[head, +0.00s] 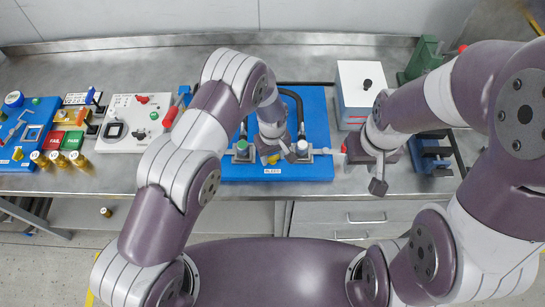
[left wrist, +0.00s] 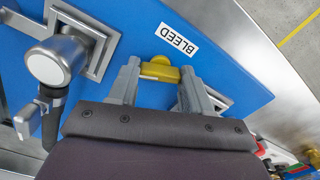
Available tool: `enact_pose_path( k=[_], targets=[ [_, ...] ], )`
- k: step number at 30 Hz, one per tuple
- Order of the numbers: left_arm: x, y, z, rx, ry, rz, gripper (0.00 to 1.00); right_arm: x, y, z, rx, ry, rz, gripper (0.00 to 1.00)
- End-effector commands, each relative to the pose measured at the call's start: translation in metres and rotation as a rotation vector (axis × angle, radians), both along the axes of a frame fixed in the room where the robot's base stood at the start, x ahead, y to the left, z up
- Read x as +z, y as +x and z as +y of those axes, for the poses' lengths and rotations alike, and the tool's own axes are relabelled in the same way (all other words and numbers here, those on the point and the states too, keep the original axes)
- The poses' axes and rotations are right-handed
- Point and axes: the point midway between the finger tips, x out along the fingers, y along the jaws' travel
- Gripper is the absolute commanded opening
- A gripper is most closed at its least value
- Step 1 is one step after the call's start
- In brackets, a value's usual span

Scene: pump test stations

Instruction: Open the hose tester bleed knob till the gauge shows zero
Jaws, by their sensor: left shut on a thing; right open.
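The hose tester is a blue board (head: 320,110) with a black hose (head: 294,96) and clamp fittings; the board also fills much of the left wrist view (left wrist: 232,82). The yellow bleed knob (left wrist: 160,71) sits beside the white BLEED label (left wrist: 177,39). My left gripper (left wrist: 159,73) is shut on the knob, one finger on each side of it. In the head view my left gripper (head: 271,153) is low over the board's front part. No gauge face can be made out; my left arm covers part of the board. My right gripper (head: 378,172) is open, right of the board.
A white box with a black knob (head: 360,90) stands right of the board. A blue vise-like fixture (head: 430,153) is at right. The bench front edge is close.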

Motion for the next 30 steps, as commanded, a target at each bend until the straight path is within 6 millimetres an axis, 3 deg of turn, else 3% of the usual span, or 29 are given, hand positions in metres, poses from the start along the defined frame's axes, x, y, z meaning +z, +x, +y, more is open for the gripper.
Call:
enact_pose_path(
  k=[9,30],
  targets=[
    [-0.003,0.001,0.0,0.298,-0.002,-0.003,0.18,-0.027,0.0,0.0,0.0,0.0,0.0,0.43],
    [0.0,0.001,0.0,0.937,-0.002,-0.003,0.18,-0.059,0.0,0.0,0.0,0.0,0.0,0.43]
  ],
)
